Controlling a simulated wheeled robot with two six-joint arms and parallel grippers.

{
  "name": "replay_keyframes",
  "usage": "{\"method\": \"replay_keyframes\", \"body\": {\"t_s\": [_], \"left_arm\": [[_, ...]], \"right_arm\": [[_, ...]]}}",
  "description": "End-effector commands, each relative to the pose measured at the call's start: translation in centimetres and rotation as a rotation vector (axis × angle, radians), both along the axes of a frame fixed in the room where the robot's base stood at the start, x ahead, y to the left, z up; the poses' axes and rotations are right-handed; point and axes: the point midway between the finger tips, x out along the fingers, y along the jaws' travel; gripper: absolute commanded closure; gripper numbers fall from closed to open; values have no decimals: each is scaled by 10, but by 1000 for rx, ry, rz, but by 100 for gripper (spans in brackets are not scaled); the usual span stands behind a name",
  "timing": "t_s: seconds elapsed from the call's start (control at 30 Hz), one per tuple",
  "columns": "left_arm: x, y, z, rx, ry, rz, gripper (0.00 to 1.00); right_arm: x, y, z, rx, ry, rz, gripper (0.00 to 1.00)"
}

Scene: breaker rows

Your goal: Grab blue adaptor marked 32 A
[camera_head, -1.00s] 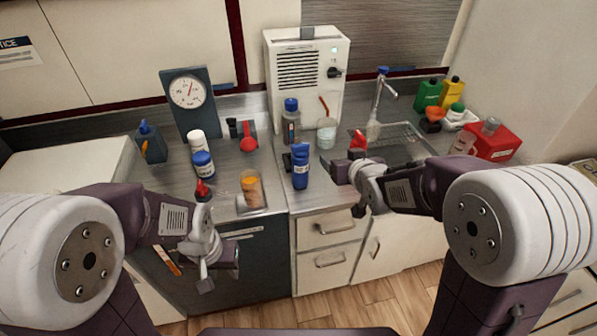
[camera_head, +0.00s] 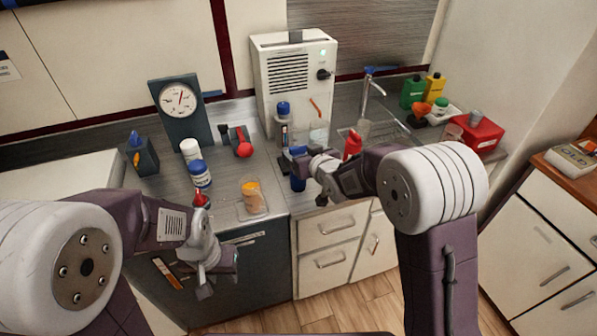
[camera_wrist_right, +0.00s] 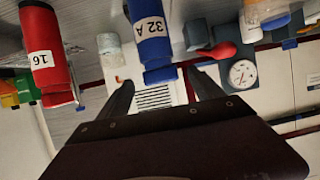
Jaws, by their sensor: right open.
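An orange-filled beaker (camera_head: 252,196) and a blue-capped white jar (camera_head: 200,174) stand left of the adaptor. A blue-capped grey bottle (camera_head: 283,124) and a glass beaker (camera_head: 318,134) stand behind it. The sink tap (camera_head: 370,95) is further right.

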Motion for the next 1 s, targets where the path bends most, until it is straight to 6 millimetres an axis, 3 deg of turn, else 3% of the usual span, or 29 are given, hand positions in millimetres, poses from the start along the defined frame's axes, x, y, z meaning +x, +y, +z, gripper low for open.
{"method": "replay_keyframes", "body": {"t_s": [0.2,0.43,0.7,1.0], "left_arm": [[0,0,7,0,0,0,64],[0,0,7,0,0,0,64],[0,0,7,0,0,0,64],[0,0,7,0,0,0,64]], "right_arm": [[29,11,-12,-1,2,0,24],[30,12,-13,0,1,0,24],[30,11,-13,0,1,0,99],[31,12,-11,1,-2,0,100]]}}
